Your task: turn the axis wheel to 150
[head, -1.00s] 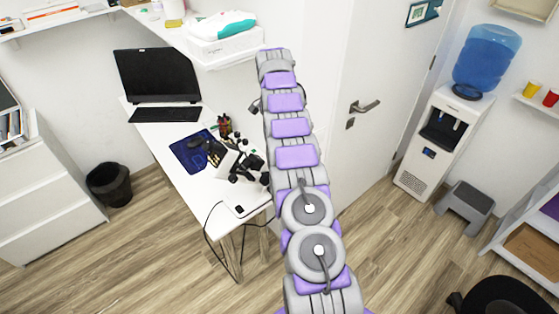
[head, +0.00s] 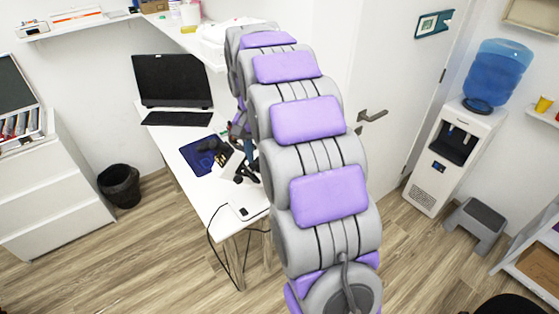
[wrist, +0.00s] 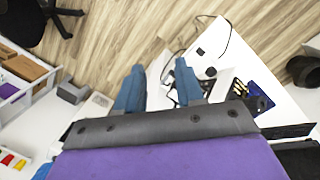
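A white and black device (head: 239,168) sits on the white desk (head: 196,186), partly hidden behind my arm. No axis wheel or scale number can be made out on it. In the wrist view, dark parts (wrist: 211,91) on the desk show beyond my gripper (wrist: 159,66), partly covered by it. My gripper has two blue fingers that stand well apart, with nothing seen held between them. In the head view my arm covers most of the gripper.
A black bin (head: 120,186) stands left. A water dispenser (head: 455,150) and grey stool (head: 474,226) stand right, with clear floor between.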

